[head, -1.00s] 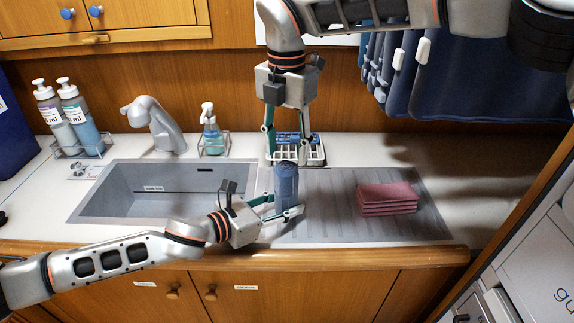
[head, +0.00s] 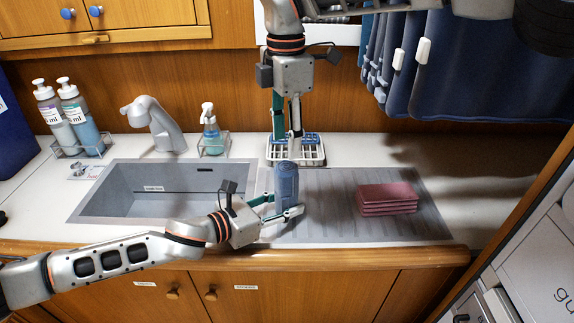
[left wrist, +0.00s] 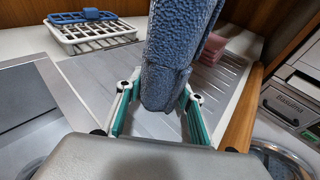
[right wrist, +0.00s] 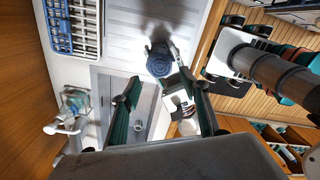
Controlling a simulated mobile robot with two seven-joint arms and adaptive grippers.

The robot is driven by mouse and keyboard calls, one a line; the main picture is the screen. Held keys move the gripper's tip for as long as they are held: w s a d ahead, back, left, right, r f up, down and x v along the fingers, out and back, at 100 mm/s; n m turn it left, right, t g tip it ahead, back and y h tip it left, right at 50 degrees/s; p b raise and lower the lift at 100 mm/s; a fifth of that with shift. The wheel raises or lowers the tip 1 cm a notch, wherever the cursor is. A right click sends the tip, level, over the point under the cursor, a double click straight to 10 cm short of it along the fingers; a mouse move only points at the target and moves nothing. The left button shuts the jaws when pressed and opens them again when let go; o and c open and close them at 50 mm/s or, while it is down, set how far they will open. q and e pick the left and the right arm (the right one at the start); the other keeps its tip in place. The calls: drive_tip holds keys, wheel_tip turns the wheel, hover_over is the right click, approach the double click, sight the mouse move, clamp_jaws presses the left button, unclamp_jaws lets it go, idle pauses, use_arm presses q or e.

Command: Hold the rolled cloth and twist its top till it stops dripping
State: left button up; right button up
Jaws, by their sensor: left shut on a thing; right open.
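The rolled cloth (head: 287,184) is dark blue and stands upright over the grey drainboard beside the sink. My left gripper (head: 280,208) is shut on its lower part; the left wrist view shows the cloth (left wrist: 178,50) between the fingers (left wrist: 160,104). My right gripper (head: 287,148) is open and points down above the cloth's top, apart from it. In the right wrist view the coiled top end (right wrist: 160,62) lies beyond the spread fingers (right wrist: 160,78). No drops can be made out.
The grey sink basin (head: 170,190) is left of the cloth. Folded red cloths (head: 388,199) lie on the drainboard (head: 330,225) to the right. A white rack with blue items (head: 312,155) stands behind. A soap bottle (head: 211,130) and tap (head: 155,125) are back left.

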sight(286, 166)
drive_tip(key=m, duration=0.3)
drive_tip(key=shift+r+m, duration=0.3)
drive_tip(key=shift+r, duration=0.1)
drive_tip(key=m, duration=0.3)
drive_tip(key=shift+r+m, duration=0.35)
drive_tip(key=shift+m, duration=0.05)
drive_tip(key=shift+f, duration=3.95)
drive_tip(key=c, duration=0.6)
drive_tip(key=shift+n, duration=1.4)
drive_tip(key=shift+c, duration=0.2)
